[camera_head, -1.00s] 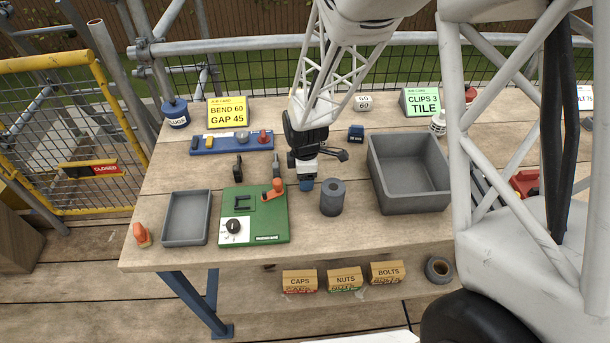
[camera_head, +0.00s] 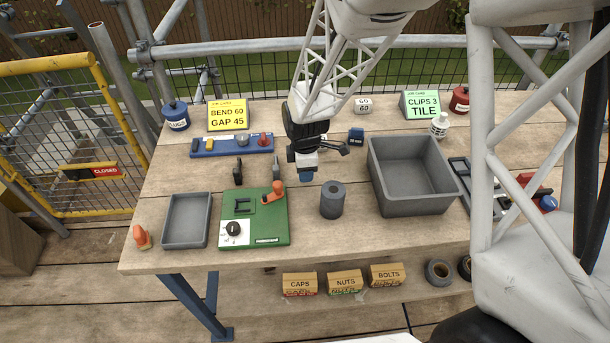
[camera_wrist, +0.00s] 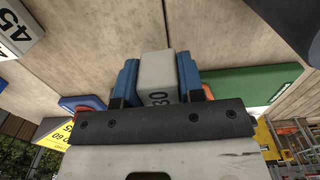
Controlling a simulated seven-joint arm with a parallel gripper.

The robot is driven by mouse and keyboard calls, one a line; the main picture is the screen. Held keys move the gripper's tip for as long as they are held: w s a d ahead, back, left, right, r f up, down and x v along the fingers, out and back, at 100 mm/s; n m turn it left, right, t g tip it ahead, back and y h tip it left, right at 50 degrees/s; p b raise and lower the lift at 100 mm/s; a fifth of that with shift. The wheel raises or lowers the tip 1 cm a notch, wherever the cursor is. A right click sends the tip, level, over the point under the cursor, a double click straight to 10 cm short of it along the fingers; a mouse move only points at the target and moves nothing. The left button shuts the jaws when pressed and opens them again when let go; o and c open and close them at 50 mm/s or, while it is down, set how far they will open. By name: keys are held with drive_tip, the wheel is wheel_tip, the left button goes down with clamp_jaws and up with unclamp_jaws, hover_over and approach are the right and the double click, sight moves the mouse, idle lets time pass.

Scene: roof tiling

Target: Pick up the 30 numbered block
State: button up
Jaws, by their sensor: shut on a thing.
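The grey block marked 30 (camera_wrist: 158,75) sits between the two blue fingers of my gripper (camera_wrist: 160,85) in the wrist view, with both fingers against its sides. In the head view my gripper (camera_head: 306,174) is over the middle of the bench, behind the grey cylinder and right of the green board. It points down. The block is mostly hidden there by the fingers, and its clearance above the bench is hard to tell.
The green board (camera_head: 265,222) and grey cylinder (camera_head: 332,200) stand close in front. A large grey bin (camera_head: 408,206) is at right, a shallow grey tray (camera_head: 186,241) at left.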

drive_tip(key=shift+r, duration=3.4)
